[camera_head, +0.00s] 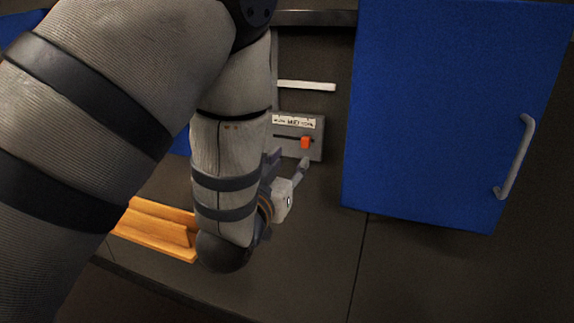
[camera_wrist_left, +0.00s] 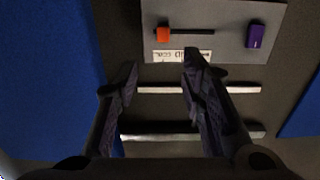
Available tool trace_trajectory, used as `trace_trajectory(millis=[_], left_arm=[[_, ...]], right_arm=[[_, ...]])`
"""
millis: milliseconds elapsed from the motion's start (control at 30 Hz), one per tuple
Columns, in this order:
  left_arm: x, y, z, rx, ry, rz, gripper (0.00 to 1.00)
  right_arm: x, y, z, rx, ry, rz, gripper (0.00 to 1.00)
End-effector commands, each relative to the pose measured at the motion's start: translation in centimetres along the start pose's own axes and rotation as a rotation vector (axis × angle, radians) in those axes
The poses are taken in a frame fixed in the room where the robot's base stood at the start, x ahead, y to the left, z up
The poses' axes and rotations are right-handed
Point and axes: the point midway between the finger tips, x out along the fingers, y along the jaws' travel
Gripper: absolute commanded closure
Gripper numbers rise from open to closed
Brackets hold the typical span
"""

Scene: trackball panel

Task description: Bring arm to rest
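My left arm reaches in from the left in the head view, with its gripper (camera_head: 289,163) just below a grey slider panel (camera_head: 284,124). In the left wrist view, the two dark fingers of this gripper (camera_wrist_left: 159,68) stand apart with nothing between them. The panel (camera_wrist_left: 213,48) carries an orange knob (camera_wrist_left: 163,34) on a dark slot and a purple knob (camera_wrist_left: 256,36). The orange knob (camera_head: 306,142) also shows in the head view, at the right part of its slot; the purple knob is hidden there. My right gripper is not in view.
A blue cabinet door (camera_head: 430,110) with a grey handle (camera_head: 518,155) is right of the panel. A white bar (camera_head: 306,86) lies above the panel. A wooden piece (camera_head: 155,228) sits at lower left, partly behind my arm. The dark surface at lower right is clear.

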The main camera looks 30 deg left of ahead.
Motion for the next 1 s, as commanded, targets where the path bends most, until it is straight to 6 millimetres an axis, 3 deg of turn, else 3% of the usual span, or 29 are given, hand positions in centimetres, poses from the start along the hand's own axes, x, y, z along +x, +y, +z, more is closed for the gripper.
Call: trace_trajectory(millis=[467, 567, 667, 767, 800, 867, 900, 967, 1000], left_arm=[[-0.8, 0.0, 0.0, 0.0, 0.001, 0.001, 0.63], [-1.0, 0.0, 1.1, 0.003, -0.033, 0.001, 0.63], [-2.5, 0.1, 6.5, 0.021, -0.203, 0.006, 0.63], [-6.7, -0.1, 15.2, 0.052, -0.49, 0.016, 0.63], [-9.0, -0.2, 18.5, 0.067, -0.61, 0.021, 0.63], [-13.1, -0.4, 22.9, 0.085, -0.786, 0.032, 0.63], [-16.1, -0.6, 25.6, 0.099, -0.903, 0.04, 0.63], [-21.1, -0.9, 28.9, 0.117, -1.079, 0.055, 0.63], [-24.6, -1.1, 30.6, 0.129, -1.193, 0.066, 0.63]], right_arm=[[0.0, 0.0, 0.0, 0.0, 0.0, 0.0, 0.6], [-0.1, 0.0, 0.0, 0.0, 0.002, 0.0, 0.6], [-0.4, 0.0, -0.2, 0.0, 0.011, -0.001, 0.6], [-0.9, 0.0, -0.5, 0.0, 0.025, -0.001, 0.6], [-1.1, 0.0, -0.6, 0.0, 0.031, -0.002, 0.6], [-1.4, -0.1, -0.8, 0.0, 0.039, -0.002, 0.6], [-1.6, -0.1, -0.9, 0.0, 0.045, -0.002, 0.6], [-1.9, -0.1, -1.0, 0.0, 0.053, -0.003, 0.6], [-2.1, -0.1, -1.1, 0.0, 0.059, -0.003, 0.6]])
